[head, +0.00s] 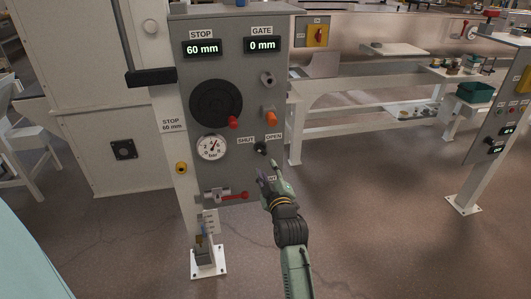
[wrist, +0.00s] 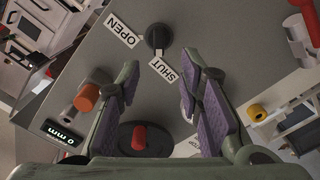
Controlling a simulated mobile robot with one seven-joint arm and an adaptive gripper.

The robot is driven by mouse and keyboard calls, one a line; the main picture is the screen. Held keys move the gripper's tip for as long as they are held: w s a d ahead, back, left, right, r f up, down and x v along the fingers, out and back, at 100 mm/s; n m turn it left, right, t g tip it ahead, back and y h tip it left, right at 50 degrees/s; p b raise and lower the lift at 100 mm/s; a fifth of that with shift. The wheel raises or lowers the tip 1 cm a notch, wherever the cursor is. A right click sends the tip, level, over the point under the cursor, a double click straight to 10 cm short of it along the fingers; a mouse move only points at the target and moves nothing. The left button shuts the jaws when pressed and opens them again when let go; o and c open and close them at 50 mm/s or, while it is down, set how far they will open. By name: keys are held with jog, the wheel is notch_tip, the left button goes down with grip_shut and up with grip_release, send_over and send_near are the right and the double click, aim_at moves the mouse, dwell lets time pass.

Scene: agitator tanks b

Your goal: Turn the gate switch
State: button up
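The gate switch (head: 261,149) is a small black knob on the grey panel (head: 236,95), between the SHUT label (head: 245,141) and the OPEN label (head: 274,137). In the wrist view the switch (wrist: 157,38) sits beyond my fingertips, with both labels beside it. Which label it points to is too small to tell. My gripper (head: 268,172) is just below the switch in the head view. In the wrist view its purple-padded fingers are apart with nothing between them. The GATE display (head: 262,45) reads 0 mm.
A black handwheel (head: 215,104) with a red knob and a pressure gauge (head: 211,148) are left of the switch. An orange button (head: 270,119) is above it. A red-handled lever (head: 232,196) is low on the panel. Open floor lies to the right.

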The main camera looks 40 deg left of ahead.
aim_at(261, 152)
jog(key=p+x, duration=0.3)
jog(key=x, duration=0.6)
jog(key=shift+w+a+r, duration=0.1)
jog(key=shift+w+a, duration=0.1)
jog(key=shift+a, duration=0.15)
jog(key=shift+c, duration=0.4)
grip_shut()
